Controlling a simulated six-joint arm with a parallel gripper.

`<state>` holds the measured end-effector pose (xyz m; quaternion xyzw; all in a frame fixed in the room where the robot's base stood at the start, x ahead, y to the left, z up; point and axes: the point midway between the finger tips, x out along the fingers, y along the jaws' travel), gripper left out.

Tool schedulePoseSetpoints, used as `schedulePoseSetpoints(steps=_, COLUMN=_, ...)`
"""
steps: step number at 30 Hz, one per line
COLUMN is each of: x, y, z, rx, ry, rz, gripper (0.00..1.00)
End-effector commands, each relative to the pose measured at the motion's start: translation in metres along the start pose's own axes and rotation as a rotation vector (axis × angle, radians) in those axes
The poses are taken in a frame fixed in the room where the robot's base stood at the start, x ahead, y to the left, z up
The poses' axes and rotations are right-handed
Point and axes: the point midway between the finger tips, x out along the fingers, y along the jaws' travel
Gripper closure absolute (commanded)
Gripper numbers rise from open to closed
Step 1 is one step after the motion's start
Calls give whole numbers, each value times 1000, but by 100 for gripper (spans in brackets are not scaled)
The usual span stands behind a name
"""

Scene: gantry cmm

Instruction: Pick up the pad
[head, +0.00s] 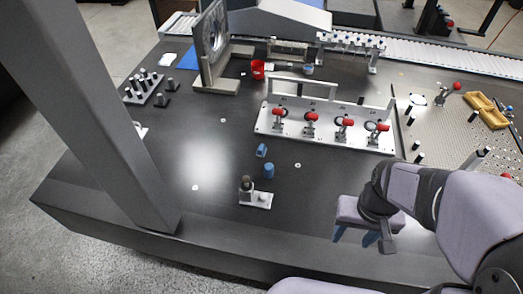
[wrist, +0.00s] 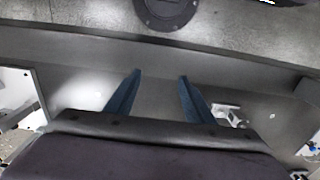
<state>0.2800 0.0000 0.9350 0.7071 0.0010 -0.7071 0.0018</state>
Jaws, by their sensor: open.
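No object is plainly marked as the pad. A small flat white piece (head: 169,58), possibly the pad, lies at the back left of the dark table in the head view. A flat blue sheet (head: 187,58) lies right beside it, partly hidden by the upright frame; I cannot tell which is the pad. My gripper (head: 354,238) is over the front right of the table, far from both, with blue fingers pointing down. In the wrist view my gripper (wrist: 159,76) has its fingers apart with nothing between them. Neither flat piece can be made out there.
A white fixture with several red-handled clamps (head: 325,133) stands mid-table. An upright frame (head: 209,45), red cup (head: 257,69) and pin block (head: 143,87) stand behind left. A blue cylinder (head: 269,171) and small white block (head: 256,200) are near the front. A large grey column (head: 100,110) crosses the left.

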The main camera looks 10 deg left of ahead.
Motion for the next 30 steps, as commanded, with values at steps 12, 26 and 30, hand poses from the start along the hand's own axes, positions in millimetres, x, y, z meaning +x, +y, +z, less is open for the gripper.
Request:
schedulePoseSetpoints(steps=12, x=0, y=0, z=0, rx=0, ry=0, rz=0, gripper=52)
schedulePoseSetpoints(steps=26, x=12, y=-27, z=-94, rx=-2, ry=60, rz=34, gripper=52)
schedulePoseSetpoints(steps=30, x=24, y=-60, z=-157, rx=6, ry=109, rz=53, gripper=52)
